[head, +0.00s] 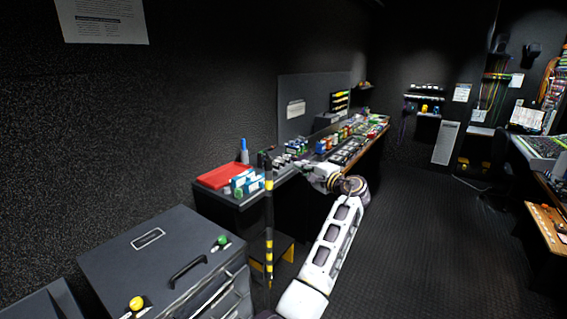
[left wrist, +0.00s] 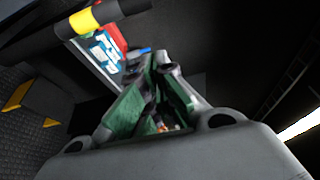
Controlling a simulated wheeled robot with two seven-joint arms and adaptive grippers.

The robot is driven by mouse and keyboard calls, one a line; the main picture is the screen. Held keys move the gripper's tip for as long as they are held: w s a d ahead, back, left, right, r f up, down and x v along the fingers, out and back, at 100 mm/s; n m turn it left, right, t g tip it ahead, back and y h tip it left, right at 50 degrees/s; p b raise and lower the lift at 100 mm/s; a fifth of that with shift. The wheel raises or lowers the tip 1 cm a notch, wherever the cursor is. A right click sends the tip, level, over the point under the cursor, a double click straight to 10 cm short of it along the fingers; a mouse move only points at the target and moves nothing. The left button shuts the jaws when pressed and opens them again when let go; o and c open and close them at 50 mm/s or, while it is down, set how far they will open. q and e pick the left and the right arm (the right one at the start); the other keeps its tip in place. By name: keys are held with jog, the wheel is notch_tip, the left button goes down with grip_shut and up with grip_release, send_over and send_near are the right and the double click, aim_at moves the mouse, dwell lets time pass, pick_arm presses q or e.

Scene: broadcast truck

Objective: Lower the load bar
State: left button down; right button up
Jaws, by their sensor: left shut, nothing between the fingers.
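The load bar (head: 268,215) is a thin black pole with yellow bands, standing upright between the dark case and the long counter. Part of it crosses the upper left of the left wrist view (left wrist: 85,22). My left gripper (head: 284,161) is near the bar's upper end, just to its right in the head view; I cannot tell if they touch. In the left wrist view its greenish fingers (left wrist: 160,62) are together with nothing held, and the bar lies outside them. My right gripper is not in view.
A dark case (head: 135,250) with a handle and green and yellow knobs stands at front left. The counter (head: 235,208) carries a red tray (head: 216,177), a blue bottle (head: 244,152) and several small items. A yellow-edged step (head: 287,252) is behind the bar. Open floor (head: 430,235) lies right.

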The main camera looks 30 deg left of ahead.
pick_arm(q)
jog(key=shift+a, duration=0.1)
jog(key=a+p, duration=0.3)
jog(key=a, duration=0.6)
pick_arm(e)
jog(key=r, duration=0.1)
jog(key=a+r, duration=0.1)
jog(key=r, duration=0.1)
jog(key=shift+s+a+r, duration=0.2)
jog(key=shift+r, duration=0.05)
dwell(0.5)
pick_arm(q)
jog(key=shift+a, duration=0.1)
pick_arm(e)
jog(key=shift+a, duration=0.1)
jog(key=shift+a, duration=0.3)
pick_arm(q)
jog(key=shift+a, duration=0.1)
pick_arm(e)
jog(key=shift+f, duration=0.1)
